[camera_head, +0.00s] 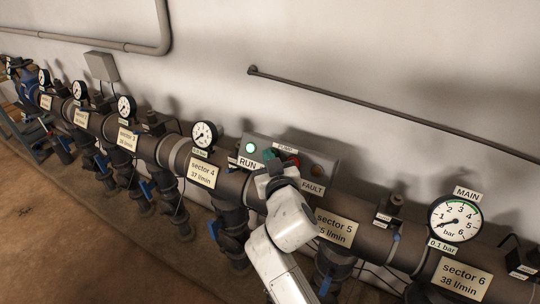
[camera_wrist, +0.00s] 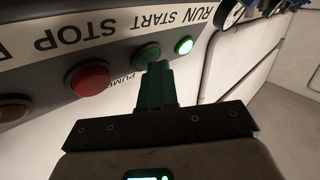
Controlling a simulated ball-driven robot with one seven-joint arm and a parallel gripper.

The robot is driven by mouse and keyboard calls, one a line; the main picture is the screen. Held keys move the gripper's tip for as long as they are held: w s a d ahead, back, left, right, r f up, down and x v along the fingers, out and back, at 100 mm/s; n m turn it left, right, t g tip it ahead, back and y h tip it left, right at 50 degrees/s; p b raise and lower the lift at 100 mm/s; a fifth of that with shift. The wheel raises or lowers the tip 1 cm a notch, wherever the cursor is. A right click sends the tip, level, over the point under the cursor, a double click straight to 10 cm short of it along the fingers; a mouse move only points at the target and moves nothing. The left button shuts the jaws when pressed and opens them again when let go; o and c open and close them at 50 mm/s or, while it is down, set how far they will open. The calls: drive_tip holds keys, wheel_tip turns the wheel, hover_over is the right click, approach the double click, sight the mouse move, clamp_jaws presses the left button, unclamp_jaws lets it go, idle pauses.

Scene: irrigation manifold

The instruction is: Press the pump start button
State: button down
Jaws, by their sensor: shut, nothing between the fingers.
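The grey pump box (camera_head: 325,152) is mounted on the wall behind the pipe. In the wrist view its labels appear upside down. The green START button (camera_wrist: 148,52) lies between the lit green RUN lamp (camera_wrist: 184,45) and the red STOP button (camera_wrist: 88,78). My gripper (camera_wrist: 158,68) is shut and empty, its green fingertips at the START button and covering its lower edge in this view. I cannot tell whether they touch it. In the head view my gripper (camera_head: 270,168) is in front of the box and partly hides the buttons.
The amber FAULT lamp (camera_head: 317,171) looks unlit. The MAIN gauge (camera_head: 455,219) sits at the right with a 0.1 bar tag (camera_head: 442,246). The pipe (camera_head: 375,238) with valves and sector gauges runs below the box.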

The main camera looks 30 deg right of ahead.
drive_tip(key=shift+s+a, duration=0.1)
drive_tip(key=shift+s+a+r, duration=0.4)
drive_tip(key=shift+a+r, duration=0.05)
drive_tip(key=shift+a, duration=0.1)
drive_tip(key=shift+s+a+r, duration=0.65)
drive_tip(key=shift+a, duration=0.25)
drive_tip(key=shift+s+a+r, duration=0.6)
drive_tip(key=shift+s+a, duration=0.05)
drive_tip(key=shift+a, duration=0.2)
drive_tip(key=s+d+f+m+g, duration=0.1)
drive_tip(key=s+d+f+g, duration=0.35)
drive_tip(key=s+f, duration=0.3)
drive_tip(key=s+d+f+g, duration=0.3)
drive_tip(key=s+d+f, duration=0.35)
drive_tip(key=f, duration=0.25)
drive_tip(key=s+a+f+g+y, duration=0.1)
drive_tip(key=s+f+g, duration=0.3)
drive_tip(key=s, duration=0.7)
drive_tip(key=s+a+f+n+g+y, duration=0.1)
drive_tip(key=s+f+g, duration=0.3)
drive_tip(key=s, duration=0.7)
drive_tip(key=shift+s+f+n+y, duration=0.3)
drive_tip(key=shift+f+y, duration=0.15)
drive_tip(key=shift+y, duration=0.35)
